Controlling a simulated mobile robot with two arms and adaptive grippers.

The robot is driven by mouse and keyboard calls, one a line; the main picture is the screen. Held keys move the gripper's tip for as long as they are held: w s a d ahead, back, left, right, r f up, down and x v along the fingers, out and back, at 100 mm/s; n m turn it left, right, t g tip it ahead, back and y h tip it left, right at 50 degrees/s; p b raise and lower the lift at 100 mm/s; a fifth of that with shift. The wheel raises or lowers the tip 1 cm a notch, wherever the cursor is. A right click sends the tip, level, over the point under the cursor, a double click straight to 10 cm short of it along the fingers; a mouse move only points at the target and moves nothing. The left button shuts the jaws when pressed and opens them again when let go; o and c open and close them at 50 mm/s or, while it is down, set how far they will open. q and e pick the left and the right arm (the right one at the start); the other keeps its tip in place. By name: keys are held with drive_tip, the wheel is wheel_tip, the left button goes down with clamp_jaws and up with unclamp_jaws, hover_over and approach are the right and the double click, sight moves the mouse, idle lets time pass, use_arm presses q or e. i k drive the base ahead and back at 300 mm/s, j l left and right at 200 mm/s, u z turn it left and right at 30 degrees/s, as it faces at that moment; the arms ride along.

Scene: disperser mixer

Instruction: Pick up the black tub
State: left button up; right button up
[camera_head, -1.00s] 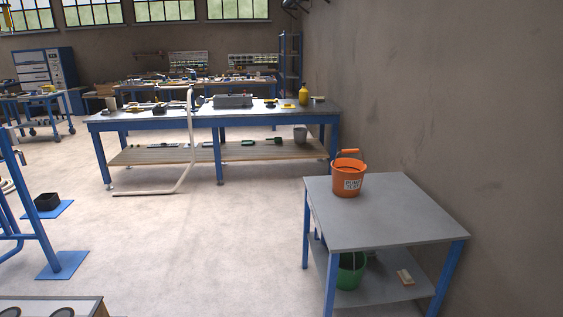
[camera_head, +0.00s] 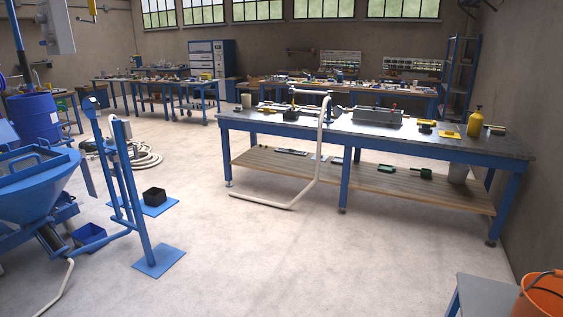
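A small black tub (camera_head: 154,195) sits low in the left part of the head view. It rests on a blue base plate (camera_head: 160,207) on the floor, just behind a blue upright frame. It looks upright, and I cannot see whether it holds anything. Neither of my grippers shows in this view.
A blue machine with a hopper (camera_head: 38,180) stands at left, with a blue upright frame (camera_head: 127,190) beside the tub. A long workbench (camera_head: 370,140) stands right of centre. An orange bucket (camera_head: 543,297) is at the bottom right. The floor (camera_head: 250,240) in the middle is clear.

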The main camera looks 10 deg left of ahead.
sight(155, 197)
drive_tip(key=i+j+u, duration=0.2)
drive_tip(key=i+u, duration=0.15)
drive_tip(key=i, duration=0.35)
drive_tip(key=i+u, duration=0.3)
drive_tip(key=i, duration=0.4)
drive_tip(key=i+l+u, duration=0.2)
drive_tip(key=i+u, duration=0.15)
drive_tip(key=i, duration=0.4)
